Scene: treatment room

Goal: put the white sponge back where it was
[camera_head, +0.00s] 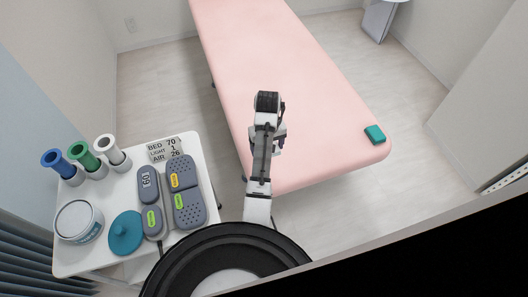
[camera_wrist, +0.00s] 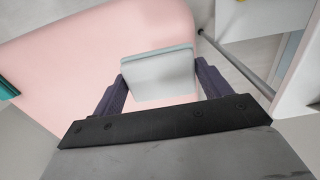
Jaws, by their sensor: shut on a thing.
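In the wrist view a white block (camera_wrist: 158,76), which looks like the white sponge, sits between the two dark fingers of my gripper (camera_wrist: 160,85). My gripper is shut on it. Behind it in that view is the pink treatment bed. In the head view my gripper (camera_head: 281,140) is over the near part of the pink bed (camera_head: 285,60), and my arm hides most of it. The white sponge cannot be made out there. Whether it touches the bed I cannot tell.
A teal block (camera_head: 375,134) lies at the bed's right corner. A white side table (camera_head: 100,266) at left holds grey devices (camera_head: 186,190), a sign (camera_head: 166,149), several rolls (camera_head: 82,154), a white tub (camera_head: 78,221) and a teal round lid (camera_head: 125,232). The bed's middle is clear.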

